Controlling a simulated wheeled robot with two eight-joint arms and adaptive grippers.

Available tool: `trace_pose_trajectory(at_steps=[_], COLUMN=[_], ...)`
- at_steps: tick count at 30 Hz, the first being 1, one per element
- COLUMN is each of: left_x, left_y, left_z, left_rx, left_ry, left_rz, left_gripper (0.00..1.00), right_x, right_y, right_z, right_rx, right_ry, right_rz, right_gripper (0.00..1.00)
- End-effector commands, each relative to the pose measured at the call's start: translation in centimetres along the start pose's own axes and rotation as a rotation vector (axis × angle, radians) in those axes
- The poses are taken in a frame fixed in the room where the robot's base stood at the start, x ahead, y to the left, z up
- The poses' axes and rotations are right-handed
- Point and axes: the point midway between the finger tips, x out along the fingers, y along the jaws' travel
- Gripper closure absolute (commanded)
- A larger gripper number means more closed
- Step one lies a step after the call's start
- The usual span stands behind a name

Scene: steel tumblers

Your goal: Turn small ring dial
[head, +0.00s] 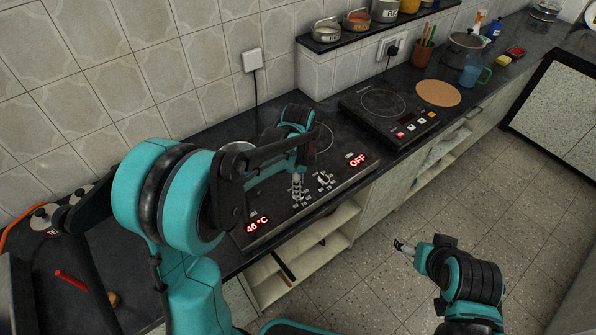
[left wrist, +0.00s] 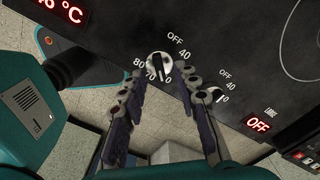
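The small ring dial (left wrist: 157,66) is a round metal knob with a dark pointer bar. It sits on the black hob panel (left wrist: 215,40), on the side of the red °C display (left wrist: 70,10). My left gripper (left wrist: 162,77) is open, its two fingers on either side of this dial; I cannot tell if they touch it. In the head view the left gripper (head: 297,183) points down at the panel and hides most of the dial. A second dial (head: 325,179) stands to its right, by the red OFF display (head: 357,160). My right gripper (head: 403,246) hangs over the floor, away from the hob.
A separate cooktop (head: 385,108) with a round cork mat (head: 438,93) lies to the right. A blue mug (head: 474,74) and a pot (head: 463,48) stand farther back. Open shelves (head: 300,262) are below the hob's front edge. The floor on the right is clear.

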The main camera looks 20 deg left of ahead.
Motion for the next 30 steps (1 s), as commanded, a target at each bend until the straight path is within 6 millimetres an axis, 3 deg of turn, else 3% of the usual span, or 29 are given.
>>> trace_pose_trajectory(at_steps=[6,13,18,30], left_x=[-5.0,-8.6,-9.6,-9.6], left_y=[0.0,0.0,0.0,0.0], left_z=[0.0,0.0,0.0,0.0], left_rx=[0.000,0.000,0.000,0.000], left_ry=[0.000,0.000,0.000,0.000], left_rz=[0.000,0.000,0.000,0.000], left_gripper=[0.69,0.69,0.69,0.69], right_x=[0.0,0.0,0.0,0.0], right_y=[0.0,0.0,0.0,0.0], right_z=[0.0,0.0,0.0,0.0], right_rx=[0.000,0.000,0.000,0.000], right_ry=[0.000,0.000,0.000,0.000], right_rz=[0.000,0.000,0.000,0.000], right_gripper=[0.26,0.26,0.26,0.26])
